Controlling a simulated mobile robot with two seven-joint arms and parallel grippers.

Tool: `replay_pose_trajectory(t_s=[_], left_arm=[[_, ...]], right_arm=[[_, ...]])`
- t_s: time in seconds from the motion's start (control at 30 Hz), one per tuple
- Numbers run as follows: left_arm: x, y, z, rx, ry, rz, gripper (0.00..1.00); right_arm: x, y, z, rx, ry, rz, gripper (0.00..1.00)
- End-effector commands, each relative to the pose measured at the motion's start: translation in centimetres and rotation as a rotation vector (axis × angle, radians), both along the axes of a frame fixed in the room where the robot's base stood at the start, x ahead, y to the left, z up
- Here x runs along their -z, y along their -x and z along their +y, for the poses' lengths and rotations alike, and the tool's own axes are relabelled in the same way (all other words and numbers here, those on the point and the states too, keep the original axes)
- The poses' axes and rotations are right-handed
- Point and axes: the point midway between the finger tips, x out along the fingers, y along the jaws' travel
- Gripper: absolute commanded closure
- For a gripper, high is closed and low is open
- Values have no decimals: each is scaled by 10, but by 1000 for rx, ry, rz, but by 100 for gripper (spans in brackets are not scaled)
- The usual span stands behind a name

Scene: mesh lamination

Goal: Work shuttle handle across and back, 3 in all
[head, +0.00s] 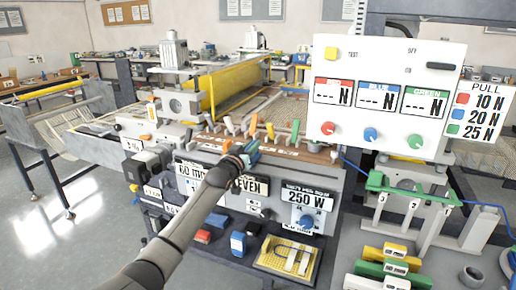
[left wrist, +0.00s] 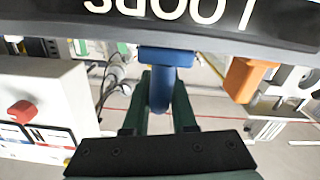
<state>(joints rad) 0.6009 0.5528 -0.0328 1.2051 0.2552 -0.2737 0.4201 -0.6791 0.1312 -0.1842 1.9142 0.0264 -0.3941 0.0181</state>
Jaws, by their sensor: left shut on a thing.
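My left gripper (head: 243,158) reaches over the front of the machine. In the left wrist view its two dark fingers (left wrist: 159,105) are shut on a blue handle (left wrist: 162,88). This handle, which appears to be the shuttle handle, hangs from a blue block just under a dark lettered bar (left wrist: 185,22). In the head view the gripper and arm cover most of the handle. My right gripper is not in view.
An orange block (left wrist: 247,79) sits beside the held handle in the wrist view. Several coloured levers stand along the brown strip (head: 285,146). The white display panel (head: 384,92) and green-topped stand (head: 412,188) are at right.

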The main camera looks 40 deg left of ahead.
Motion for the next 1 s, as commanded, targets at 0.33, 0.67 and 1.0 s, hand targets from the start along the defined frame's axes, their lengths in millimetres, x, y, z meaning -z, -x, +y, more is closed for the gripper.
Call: replay_pose_trajectory(t_s=[0.33, 0.67, 1.0], left_arm=[[-2, 1, 5, -6, 0, -4, 74], [-2, 1, 3, -4, -1, -2, 48], [0, 9, -1, 0, 0, 0, 48]], right_arm=[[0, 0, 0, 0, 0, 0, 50], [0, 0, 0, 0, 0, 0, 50], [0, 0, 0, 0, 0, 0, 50]])
